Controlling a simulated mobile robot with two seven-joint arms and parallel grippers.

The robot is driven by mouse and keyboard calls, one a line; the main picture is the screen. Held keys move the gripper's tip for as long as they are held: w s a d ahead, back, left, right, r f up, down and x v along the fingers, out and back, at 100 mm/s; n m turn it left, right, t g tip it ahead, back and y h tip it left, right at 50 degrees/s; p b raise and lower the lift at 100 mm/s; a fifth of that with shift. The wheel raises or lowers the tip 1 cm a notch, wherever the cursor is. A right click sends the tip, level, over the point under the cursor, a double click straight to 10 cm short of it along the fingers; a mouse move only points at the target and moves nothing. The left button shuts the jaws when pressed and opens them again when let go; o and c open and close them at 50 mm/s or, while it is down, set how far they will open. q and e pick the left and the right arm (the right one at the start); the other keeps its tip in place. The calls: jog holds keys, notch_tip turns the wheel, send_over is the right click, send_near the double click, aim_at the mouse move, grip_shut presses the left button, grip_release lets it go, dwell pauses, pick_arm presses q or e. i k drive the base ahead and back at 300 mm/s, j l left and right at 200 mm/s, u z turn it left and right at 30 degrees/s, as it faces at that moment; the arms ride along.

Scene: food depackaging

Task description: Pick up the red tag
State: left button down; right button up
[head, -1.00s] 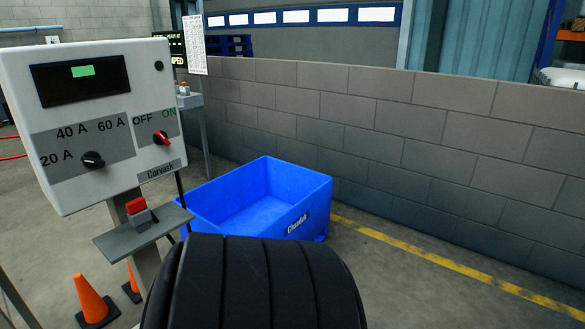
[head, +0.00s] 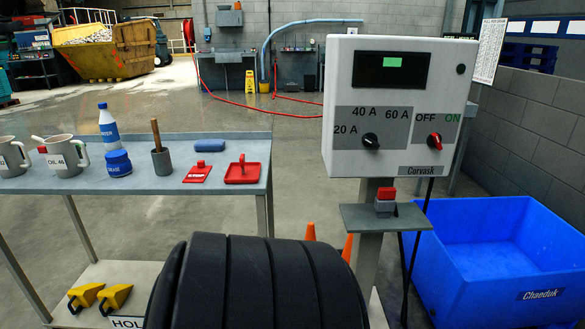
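A flat red tag (head: 197,174) with a white printed strip lies on the grey table (head: 225,149) at the left. It is near the table's front edge, between a dark grey cup (head: 161,163) with a wooden-handled tool in it and a red tray-like piece with an upright grip (head: 242,171). Neither of my grippers is in view.
A control box (head: 400,105) on a post stands right of the table, before a blue bin (head: 480,242). Orange cones (head: 347,248) stand by the post.

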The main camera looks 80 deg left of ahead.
aim_at(199, 174)
jog(key=u, duration=3.3)
